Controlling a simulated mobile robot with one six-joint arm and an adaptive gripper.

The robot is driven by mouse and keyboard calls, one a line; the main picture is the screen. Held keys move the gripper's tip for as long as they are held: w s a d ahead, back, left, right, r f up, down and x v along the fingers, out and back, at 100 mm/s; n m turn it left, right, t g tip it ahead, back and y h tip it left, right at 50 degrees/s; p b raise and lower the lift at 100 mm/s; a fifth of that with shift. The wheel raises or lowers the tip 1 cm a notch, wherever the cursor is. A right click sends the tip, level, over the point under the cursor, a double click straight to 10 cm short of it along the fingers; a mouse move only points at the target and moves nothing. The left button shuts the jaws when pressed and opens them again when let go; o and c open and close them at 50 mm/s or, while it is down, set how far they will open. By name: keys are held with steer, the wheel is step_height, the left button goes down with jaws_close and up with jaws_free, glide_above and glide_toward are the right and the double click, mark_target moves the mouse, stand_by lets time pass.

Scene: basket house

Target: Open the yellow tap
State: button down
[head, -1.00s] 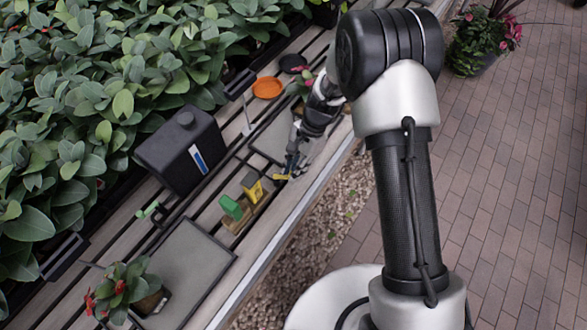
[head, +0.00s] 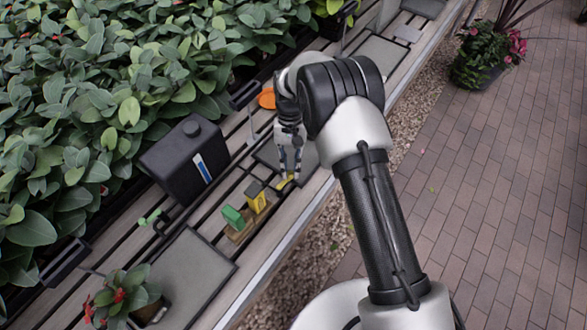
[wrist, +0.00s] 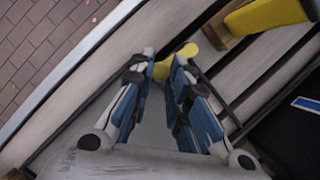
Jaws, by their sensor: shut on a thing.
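The yellow tap (head: 257,197) stands on a small wooden base in the head view, and part of its yellow body (wrist: 268,14) shows at the top right of the wrist view. A yellow handle piece (head: 284,182) sticks out to its right; it also shows in the wrist view (wrist: 187,51). My gripper (head: 289,175) points down at this handle. In the wrist view its blue-padded fingers (wrist: 166,62) are closed around the handle, which partly hides it. How far the handle is turned is hard to tell.
A green block-like tap (head: 232,217) stands on the same wooden base (head: 238,235), left of the yellow one. A black canister (head: 183,162) stands behind. A grey tray (head: 190,275) and a red-flowered plant (head: 122,300) lie left. An orange dish (head: 267,98) is farther back.

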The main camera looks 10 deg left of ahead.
steer(key=shift+a+n+h, duration=0.4)
steer(key=shift+n, duration=0.5)
steer(key=c, duration=1.5)
jaws_free()
steer(key=shift+w, duration=0.1)
steer(key=v, duration=1.2)
